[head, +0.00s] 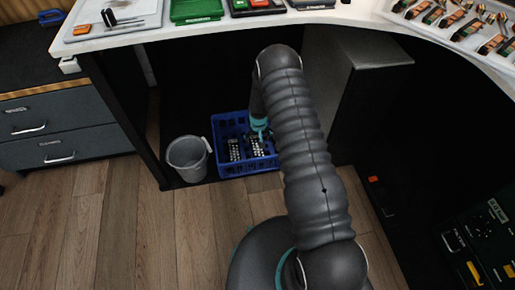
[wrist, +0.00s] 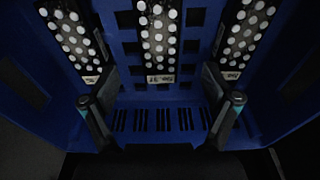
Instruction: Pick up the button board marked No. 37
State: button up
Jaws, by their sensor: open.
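A blue crate (head: 232,172) stands on the floor under the worktop; its blue floor and walls fill the wrist view (wrist: 160,160). Three dark button boards with white round buttons are in it: left (wrist: 72,35), middle (wrist: 159,30) and right (wrist: 243,35). Each has a small pale label at its near end; the middle one may read No. 37, but the print is too small to be sure. My gripper (wrist: 162,102) is open and empty, its fingers on either side of the middle board's near end. In the head view my arm partly hides the crate and boards.
A grey bucket (head: 188,158) stands just left of the crate. The white worktop (head: 130,38) overhangs from above, with a dark panel left and a grey cabinet (head: 375,50) right. Wooden floor (head: 120,230) is clear at front left.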

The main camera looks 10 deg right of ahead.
aim_at(257, 146)
jog(key=shift+w+f, duration=0.2)
jog(key=shift+f, duration=0.95)
jog(key=shift+w+f, duration=0.2)
jog(key=shift+f, duration=1)
jog(key=shift+w+f, duration=0.2)
jog(key=shift+f, duration=0.95)
jog(key=c, duration=1.4)
jog(key=shift+r, duration=0.1)
